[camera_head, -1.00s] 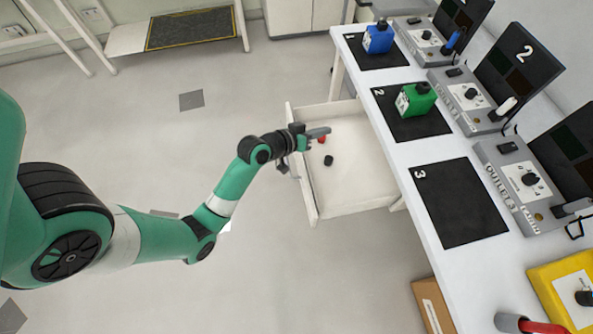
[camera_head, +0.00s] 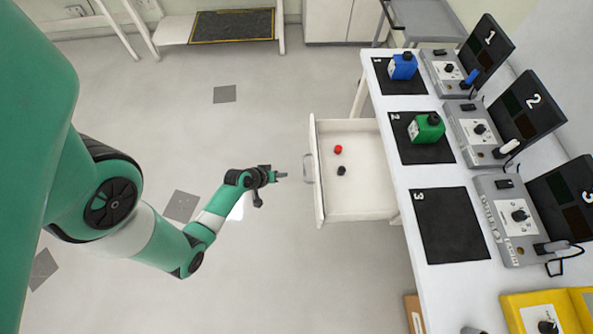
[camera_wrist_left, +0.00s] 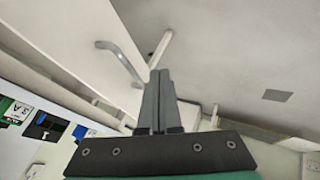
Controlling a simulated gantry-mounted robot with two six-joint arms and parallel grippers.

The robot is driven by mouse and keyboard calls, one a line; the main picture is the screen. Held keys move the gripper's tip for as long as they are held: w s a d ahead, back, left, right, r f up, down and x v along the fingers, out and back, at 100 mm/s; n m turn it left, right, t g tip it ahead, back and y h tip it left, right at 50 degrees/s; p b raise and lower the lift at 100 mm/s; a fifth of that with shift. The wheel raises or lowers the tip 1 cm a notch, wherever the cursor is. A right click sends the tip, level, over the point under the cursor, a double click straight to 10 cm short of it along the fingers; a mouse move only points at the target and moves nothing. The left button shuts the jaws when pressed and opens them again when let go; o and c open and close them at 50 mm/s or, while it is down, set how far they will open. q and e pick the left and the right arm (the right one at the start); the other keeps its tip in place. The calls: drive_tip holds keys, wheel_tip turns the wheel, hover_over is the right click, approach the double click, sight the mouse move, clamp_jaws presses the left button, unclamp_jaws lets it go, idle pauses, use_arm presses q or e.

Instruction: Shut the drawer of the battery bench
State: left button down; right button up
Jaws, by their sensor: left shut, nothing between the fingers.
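The drawer (camera_head: 362,205) of the white battery bench (camera_head: 400,165) is pulled open to the left. A red cap (camera_head: 338,149) and a black cap (camera_head: 341,170) lie inside it. Its grey handle (camera_head: 308,169) is on the front panel and also shows in the left wrist view (camera_wrist_left: 122,62). My left gripper (camera_head: 284,175) is shut and empty, just left of the drawer front, with a small gap to the handle. In the left wrist view the closed fingers (camera_wrist_left: 158,85) point toward the drawer front beside the handle. My right gripper is out of view.
A blue battery (camera_head: 403,66) and a green battery (camera_head: 426,128) stand on black mats on the bench top; mat three (camera_head: 449,225) is bare. Chargers line the back. A cardboard box (camera_head: 413,313) sits below the bench. Floor left of the drawer is clear.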

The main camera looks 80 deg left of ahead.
use_arm(q)
drive_tip(key=w+f+b, duration=0.1)
drive_tip(key=w+f, duration=0.1)
drive_tip(key=w, duration=0.4)
drive_tip(key=shift+a, duration=0.3)
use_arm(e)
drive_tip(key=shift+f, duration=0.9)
